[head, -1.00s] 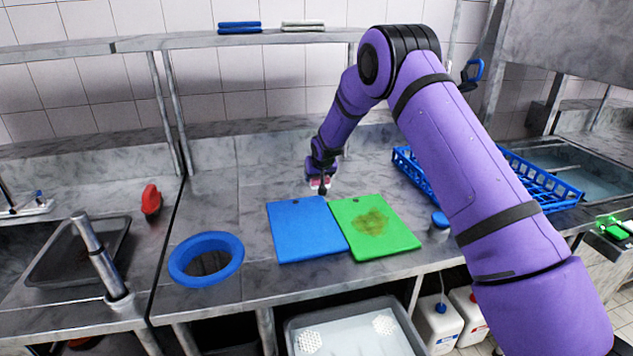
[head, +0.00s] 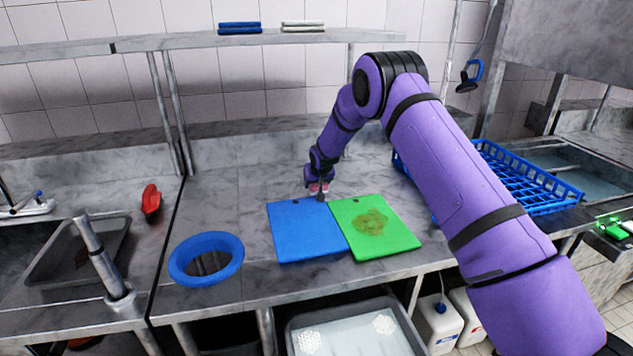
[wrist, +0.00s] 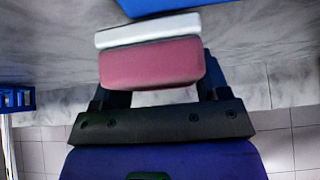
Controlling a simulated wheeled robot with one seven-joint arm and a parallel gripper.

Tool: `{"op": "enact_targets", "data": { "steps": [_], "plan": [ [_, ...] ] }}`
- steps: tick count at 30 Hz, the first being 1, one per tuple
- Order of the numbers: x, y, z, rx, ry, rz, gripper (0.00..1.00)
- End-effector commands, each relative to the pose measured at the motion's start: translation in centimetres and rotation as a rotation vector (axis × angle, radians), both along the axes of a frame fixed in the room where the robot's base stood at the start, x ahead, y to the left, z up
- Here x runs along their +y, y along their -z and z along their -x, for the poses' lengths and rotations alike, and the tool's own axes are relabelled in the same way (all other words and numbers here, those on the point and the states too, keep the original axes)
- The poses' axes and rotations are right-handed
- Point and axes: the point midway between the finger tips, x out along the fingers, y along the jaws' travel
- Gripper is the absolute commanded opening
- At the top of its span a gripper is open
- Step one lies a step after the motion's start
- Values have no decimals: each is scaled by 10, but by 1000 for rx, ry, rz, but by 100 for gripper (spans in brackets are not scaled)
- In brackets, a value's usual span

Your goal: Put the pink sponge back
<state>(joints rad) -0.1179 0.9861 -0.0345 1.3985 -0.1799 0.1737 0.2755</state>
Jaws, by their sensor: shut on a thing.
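The pink sponge (wrist: 150,64) has a white layer on one face and sits between my gripper's fingers in the wrist view. My gripper (head: 318,189) is shut on it, and it also shows in the wrist view (wrist: 152,85). In the head view the sponge (head: 313,187) is a small pink patch, partly hidden by the gripper. It is at the back edge of the blue cutting board (head: 306,232). I cannot tell whether the sponge touches the counter.
A green board (head: 390,238) with a brown stain lies right of the blue one. A blue ring (head: 236,248) surrounds a counter opening at left. A blue rack (head: 540,190) stands at right. A red object (head: 151,200) lies by the left sink. Counter behind the ring is clear.

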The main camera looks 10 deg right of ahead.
Motion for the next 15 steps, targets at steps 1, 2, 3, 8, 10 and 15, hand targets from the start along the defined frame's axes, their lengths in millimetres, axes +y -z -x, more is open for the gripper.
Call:
{"op": "enact_targets", "data": {
  "steps": [1,2,3,8,10,15],
  "plan": [
    [0,2,0,0,0,0,46],
    [0,2,0,0,0,0,46],
    [0,3,0,0,0,0,46],
    [0,6,0,0,0,0,78],
    [0,6,0,0,0,0,94],
    [0,6,0,0,0,0,94]
  ]
}}
